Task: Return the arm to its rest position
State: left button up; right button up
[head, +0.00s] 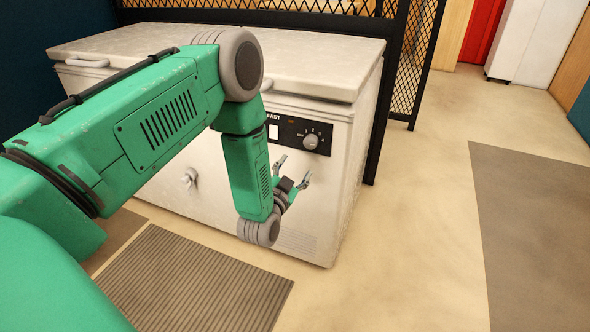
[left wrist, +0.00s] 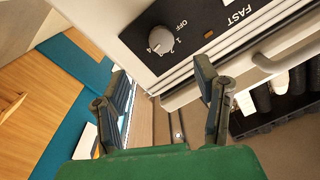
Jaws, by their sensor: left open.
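My left arm (head: 160,130) is green and reaches in from the left of the head view, bent down at the elbow in front of a white chest freezer. My left gripper (head: 292,172) is open and empty, with its two fingers apart in front of the freezer's front, below the control panel. In the left wrist view the open fingers of the left gripper (left wrist: 165,95) show with nothing between them. My right gripper is not in view.
The chest freezer (head: 350,130) has its lid (head: 310,60) down and a dial (head: 311,142) on its front. A black mesh partition (head: 400,50) stands behind. A ribbed mat (head: 190,285) lies in front. Open floor (head: 420,220) is at the right, with a grey mat (head: 535,230).

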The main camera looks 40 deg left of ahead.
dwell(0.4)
pick_arm(q)
jog(key=s+d+f+g+h+p, duration=0.2)
jog(key=s+d+f+g, duration=0.25)
jog(key=s, duration=0.25)
jog(key=s+d+f+g+h+p, duration=0.1)
jog(key=s+d+f+g+h, duration=0.1)
jog(key=s+d+f+g, duration=0.45)
jog(key=s+r+n+g+p, duration=0.1)
jog(key=s+g, duration=0.5)
jog(key=s, duration=1.7)
jog(key=shift+s+d+n+h+p, duration=0.15)
jog(key=shift+d+n+h+p, duration=0.2)
jog(key=shift+p, duration=0.25)
